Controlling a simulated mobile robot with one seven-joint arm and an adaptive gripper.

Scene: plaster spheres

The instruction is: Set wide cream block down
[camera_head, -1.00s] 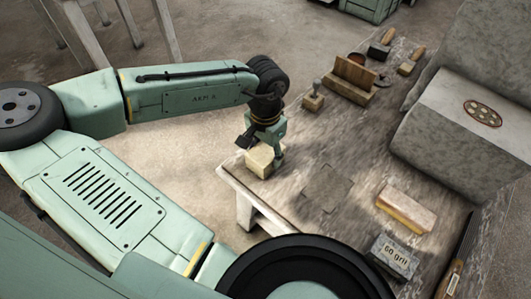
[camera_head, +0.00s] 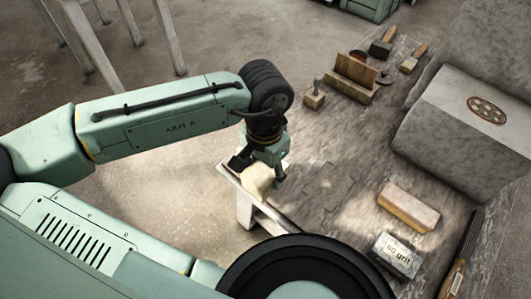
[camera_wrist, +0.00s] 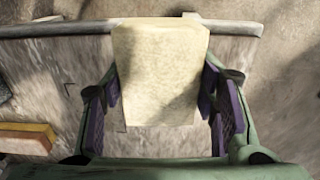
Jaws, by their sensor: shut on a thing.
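The wide cream block (camera_head: 257,182) is between the fingers of my gripper (camera_head: 262,178), at the near left edge of the worn worktable (camera_head: 300,205). In the wrist view the cream block (camera_wrist: 160,70) stands out in the middle, with one finger of my gripper (camera_wrist: 160,95) on each side. The gripper is shut on it. The block overlaps the table's edge strip in the wrist view. Its underside is hidden, so I cannot tell whether it touches the table.
A darker square patch (camera_head: 325,187) lies bare right of the gripper. A yellow-and-tan block (camera_head: 408,207), a 60 grit block (camera_head: 396,256) and a wooden-handled tool (camera_head: 458,265) lie nearer right. A stamp-like tool (camera_head: 315,95) and wooden holder (camera_head: 354,78) stand behind. A large stone block (camera_head: 450,125) stands right.

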